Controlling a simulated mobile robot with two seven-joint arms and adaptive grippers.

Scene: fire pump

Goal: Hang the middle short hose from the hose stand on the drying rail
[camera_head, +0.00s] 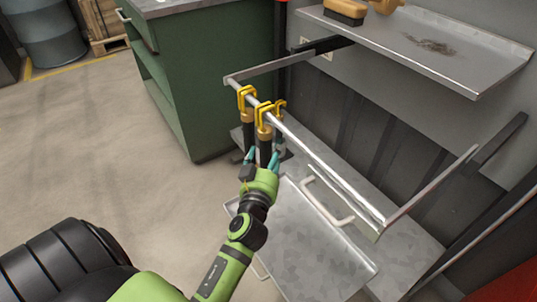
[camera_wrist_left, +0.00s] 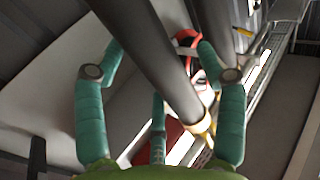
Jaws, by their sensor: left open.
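The drying rail (camera_head: 318,160) is a metal bar held out from the grey wall panel. Short black hoses with brass collars and yellow hooks cluster at its left end: one hook (camera_head: 246,96) at the left, one (camera_head: 263,116) in front, and one (camera_head: 280,105) partly hidden behind. The left and front hooks appear over the bar; I cannot tell for the rear one. My left gripper (camera_head: 263,158) is open around the lower part of the front hose (camera_head: 265,150). In the left wrist view a dark hose (camera_wrist_left: 150,50) runs between the spread teal fingers (camera_wrist_left: 158,52). The hose stand is not clearly visible.
A green cabinet (camera_head: 205,85) stands at the left. The right stretch of the rail is bare.

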